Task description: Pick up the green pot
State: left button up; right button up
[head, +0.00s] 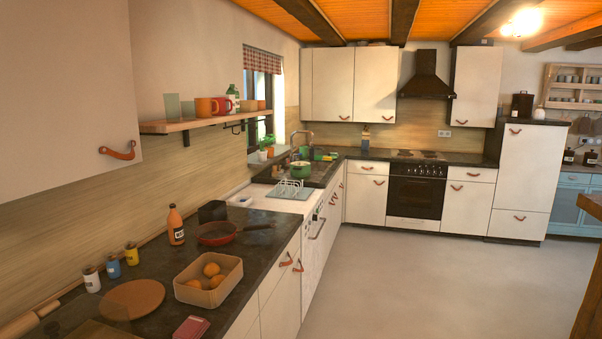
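A small green pot (301,169) stands upright on the dark counter by the sink, toward the back left corner of the kitchen. Neither of my grippers shows in the head view.
The near left counter (262,232) holds a red pan (218,233), a box of oranges (209,283), a round board (132,299) and an orange bottle (175,226). A shelf (205,122) hangs above. The floor (400,280) is clear.

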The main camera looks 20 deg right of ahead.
aim_at(300, 169)
jog(key=i+l+z, duration=0.35)
jog(key=i, duration=0.3)
jog(key=i+l+z, duration=0.35)
jog(key=i, duration=0.35)
jog(key=i+z, duration=0.3)
jog(key=i, duration=3.85)
jog(key=i+l+u, duration=0.15)
jog(key=i+u, duration=0.25)
jog(key=i, duration=0.15)
jog(key=i+l+u, duration=0.25)
jog(key=i+u, duration=0.2)
jog(key=i+l+u, duration=0.4)
jog(key=i+l, duration=0.1)
jog(key=i, duration=0.05)
